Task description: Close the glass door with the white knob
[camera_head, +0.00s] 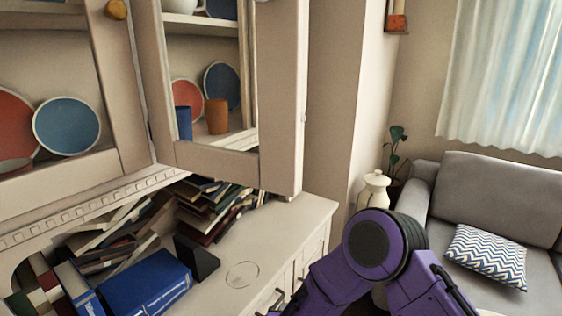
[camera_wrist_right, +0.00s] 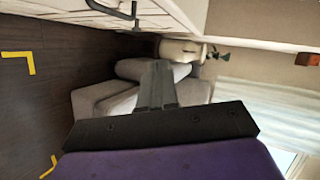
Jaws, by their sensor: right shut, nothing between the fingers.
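The glass door (camera_head: 281,100) of the cabinet is in the middle of the head view and seems to stand open, swung out from the shelves. Plates and cups show through its pane. The door is not seen in that view. My left gripper is not in view.
Another glass door with an ochre knob (camera_head: 115,9) is at the left. Books (camera_head: 150,285) crowd the counter (camera_head: 295,222) under the doors, with bare counter at its right. A white vase (camera_head: 374,190) and a grey sofa (camera_head: 500,195) stand to the right.

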